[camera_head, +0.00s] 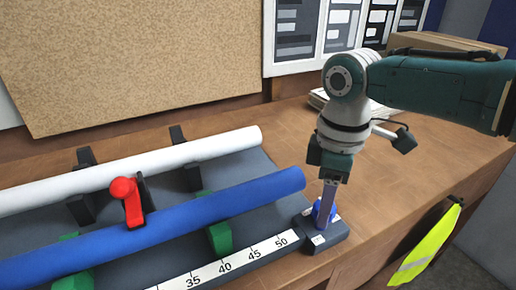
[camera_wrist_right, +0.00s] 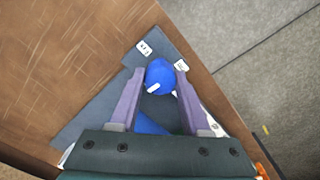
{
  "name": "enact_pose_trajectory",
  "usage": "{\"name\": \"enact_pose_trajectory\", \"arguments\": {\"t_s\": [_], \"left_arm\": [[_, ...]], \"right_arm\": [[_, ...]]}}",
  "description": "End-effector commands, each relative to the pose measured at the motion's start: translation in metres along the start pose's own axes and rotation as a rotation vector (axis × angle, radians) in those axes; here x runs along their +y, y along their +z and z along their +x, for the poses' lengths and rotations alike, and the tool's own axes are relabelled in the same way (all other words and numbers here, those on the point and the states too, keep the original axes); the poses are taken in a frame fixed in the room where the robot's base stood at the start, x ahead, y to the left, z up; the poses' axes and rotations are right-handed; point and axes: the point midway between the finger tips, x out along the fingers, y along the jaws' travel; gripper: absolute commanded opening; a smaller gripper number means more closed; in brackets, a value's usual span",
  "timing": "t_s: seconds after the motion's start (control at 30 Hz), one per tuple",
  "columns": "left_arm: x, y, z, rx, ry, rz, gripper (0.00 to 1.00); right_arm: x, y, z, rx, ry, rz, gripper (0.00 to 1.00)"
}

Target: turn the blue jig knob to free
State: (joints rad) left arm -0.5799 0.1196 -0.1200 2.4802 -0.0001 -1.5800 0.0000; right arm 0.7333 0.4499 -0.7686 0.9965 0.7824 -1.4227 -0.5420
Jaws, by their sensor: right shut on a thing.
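The blue knob (camera_wrist_right: 160,72) sits on a dark grey jig block (camera_head: 326,240) at the right end of the jig. Its white pointer mark (camera_wrist_right: 153,88) shows on the side nearer my gripper in the wrist view. Two small white labels (camera_wrist_right: 144,48) lie on the block beyond the knob; I cannot read them. My right gripper (camera_wrist_right: 152,82) comes down from above, with its purple fingers on either side of the knob, shut on it. In the head view the fingers partly hide the knob (camera_head: 332,214). My left gripper is not in view.
A blue tube (camera_head: 170,222) and a white tube (camera_head: 140,170) lie along the jig left of the knob. A red clamp (camera_head: 130,198) stands between them. A white ruler strip (camera_head: 225,265) runs along the front. A yellow band (camera_head: 425,245) hangs at the table's right edge.

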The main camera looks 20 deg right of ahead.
Motion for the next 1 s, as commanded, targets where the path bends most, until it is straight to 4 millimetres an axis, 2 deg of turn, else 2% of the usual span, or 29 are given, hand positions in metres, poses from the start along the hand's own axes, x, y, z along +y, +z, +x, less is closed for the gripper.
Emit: {"name": "enact_pose_trajectory", "arguments": {"t_s": [0.6, 0.63, 0.87, 1.0], "left_arm": [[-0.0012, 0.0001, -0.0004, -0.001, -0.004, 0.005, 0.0], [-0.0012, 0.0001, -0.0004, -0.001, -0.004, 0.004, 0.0], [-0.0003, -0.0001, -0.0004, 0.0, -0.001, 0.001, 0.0], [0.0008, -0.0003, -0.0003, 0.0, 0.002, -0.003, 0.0]], "right_arm": [[-0.0004, -0.0009, -0.0006, 0.002, -0.001, -0.043, 0.0], [-0.0004, -0.0009, -0.0006, 0.002, -0.001, -0.043, 0.49], [-0.0002, -0.0005, -0.0004, 0.001, -0.001, -0.041, 0.75], [-0.0001, -0.0003, -0.0002, 0.001, 0.0, -0.041, 0.77]]}}
